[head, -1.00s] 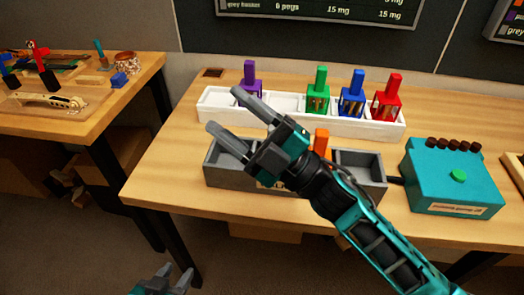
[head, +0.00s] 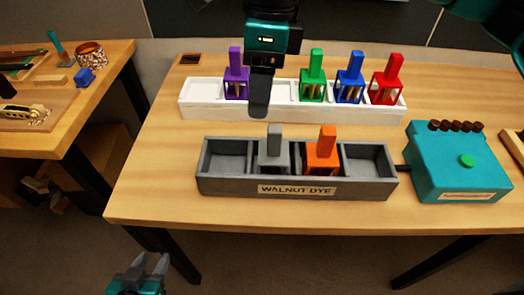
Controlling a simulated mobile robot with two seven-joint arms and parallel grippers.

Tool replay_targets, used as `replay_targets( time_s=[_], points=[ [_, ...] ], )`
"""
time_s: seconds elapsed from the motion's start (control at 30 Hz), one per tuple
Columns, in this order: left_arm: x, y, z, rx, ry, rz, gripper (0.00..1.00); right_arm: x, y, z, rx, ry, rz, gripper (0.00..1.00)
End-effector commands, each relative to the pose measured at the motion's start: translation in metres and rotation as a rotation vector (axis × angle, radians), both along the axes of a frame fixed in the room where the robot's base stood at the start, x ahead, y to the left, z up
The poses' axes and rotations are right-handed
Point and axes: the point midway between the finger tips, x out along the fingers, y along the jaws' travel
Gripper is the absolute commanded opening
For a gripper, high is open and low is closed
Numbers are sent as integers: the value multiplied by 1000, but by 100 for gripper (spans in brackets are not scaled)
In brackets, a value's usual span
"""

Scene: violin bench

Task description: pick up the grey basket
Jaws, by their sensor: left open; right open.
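The grey basket (head: 273,153) stands upright in the second compartment from the left of the grey tray (head: 225,187) labelled WALNUT DYE. Its square handle points up. My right gripper (head: 259,108) hangs above and slightly behind or left of the handle in the picture, pointing down. Its fingers line up in this view, so the gap between them is hidden; it is open and holds nothing visible. It appears apart from the basket. My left gripper (head: 152,262) is open and empty, low at the bottom left, in front of the table.
An orange basket (head: 322,155) stands in the compartment right of the grey one; the outer compartments are empty. Behind, a white rack (head: 200,107) holds purple (head: 236,80), green (head: 313,80), blue (head: 350,80) and red (head: 386,82) baskets. A teal box (head: 455,165) stands right.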

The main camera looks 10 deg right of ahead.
Motion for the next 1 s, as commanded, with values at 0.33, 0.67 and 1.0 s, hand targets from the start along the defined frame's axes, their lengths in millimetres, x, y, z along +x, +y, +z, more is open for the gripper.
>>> replay_targets(
  time_s=[0.33,0.67,1.0],
  points=[
    [1,0,1,0,-1,0,43,14,-30,-9,-127,-75,-23,60],
    [1,0,3,-1,-3,0,43,14,-29,-58,-122,-77,-23,60],
    [2,0,9,0,-5,-1,43,11,-36,-97,-122,-76,-24,60]
  ],
)
